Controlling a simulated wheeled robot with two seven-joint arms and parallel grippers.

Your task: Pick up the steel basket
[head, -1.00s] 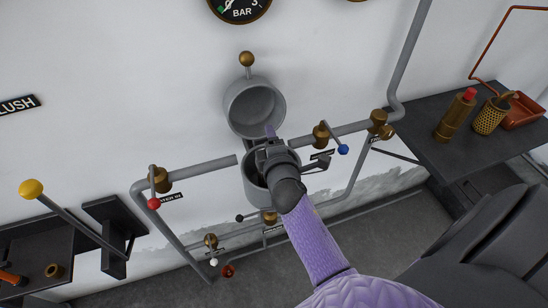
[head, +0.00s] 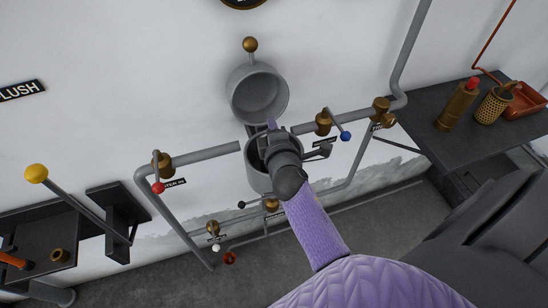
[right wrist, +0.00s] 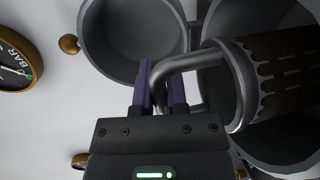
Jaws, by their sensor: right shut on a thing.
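The steel basket (right wrist: 285,75) shows in the right wrist view as a dark cylinder with scale-like slots and a bent steel handle (right wrist: 182,62). It lies across the mouth of the round grey housing (right wrist: 222,95); I cannot tell how deep it sits. My right gripper (right wrist: 162,92) is shut on the handle, its purple fingers on either side of it. In the head view my right gripper (head: 271,124) is over the housing (head: 254,180) and hides the basket. My left gripper is not in view.
The housing's round lid (head: 258,95) stands open above, with a brass knob (head: 250,44). Grey pipes and valves with a red (head: 158,188) and a blue knob (head: 345,136) flank it. A right shelf (head: 445,130) holds a brass perforated basket (head: 493,106). A yellow-knobbed lever (head: 36,173) is left.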

